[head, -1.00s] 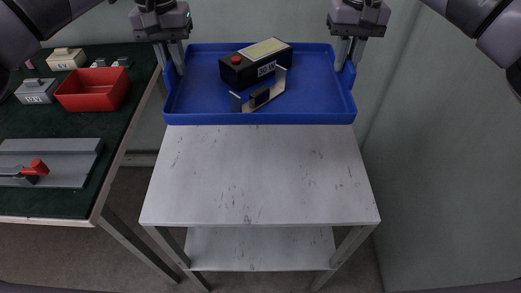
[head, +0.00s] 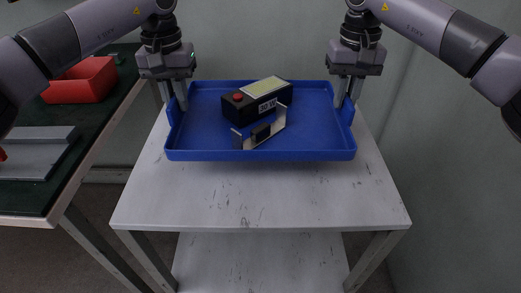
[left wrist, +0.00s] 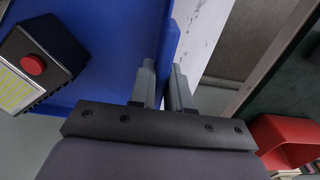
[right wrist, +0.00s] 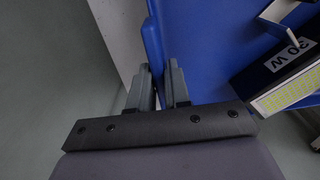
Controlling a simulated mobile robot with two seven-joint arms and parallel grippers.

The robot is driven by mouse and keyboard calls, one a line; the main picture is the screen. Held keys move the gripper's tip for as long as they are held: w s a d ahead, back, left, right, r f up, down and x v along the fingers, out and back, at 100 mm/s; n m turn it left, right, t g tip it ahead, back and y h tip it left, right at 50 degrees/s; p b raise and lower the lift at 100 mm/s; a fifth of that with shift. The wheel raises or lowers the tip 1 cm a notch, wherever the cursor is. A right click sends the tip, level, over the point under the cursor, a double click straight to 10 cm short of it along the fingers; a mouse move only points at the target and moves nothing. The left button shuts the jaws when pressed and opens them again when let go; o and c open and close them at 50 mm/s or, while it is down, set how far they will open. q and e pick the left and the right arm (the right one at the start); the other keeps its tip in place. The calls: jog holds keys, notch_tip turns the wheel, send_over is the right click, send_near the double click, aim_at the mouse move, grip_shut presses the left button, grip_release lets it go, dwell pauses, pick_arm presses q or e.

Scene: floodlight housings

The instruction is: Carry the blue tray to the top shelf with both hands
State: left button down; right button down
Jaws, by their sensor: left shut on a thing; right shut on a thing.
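The blue tray (head: 205,155) is level over the worn white top shelf (head: 262,197) of a stand, toward its back. Whether its underside touches the shelf, I cannot tell. In it are a black floodlight housing (head: 257,98) with a red button and yellow panel, and a grey metal bracket (head: 262,132). My left gripper (head: 180,100) is shut on the tray's left side wall, also visible in the left wrist view (left wrist: 165,85). My right gripper (head: 346,97) is shut on the right side wall, also visible in the right wrist view (right wrist: 162,85).
A lower shelf (head: 262,262) lies under the top one. A green-topped bench (head: 100,125) stands at the left with a red bin (head: 80,80) and a grey plate (head: 35,155). A plain wall (head: 450,170) is at the right. The top shelf's front is clear.

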aim_at(181, 118)
pick_arm(q)
jog(key=shift+f, duration=0.35)
pick_arm(e)
jog(key=shift+f, duration=0.3)
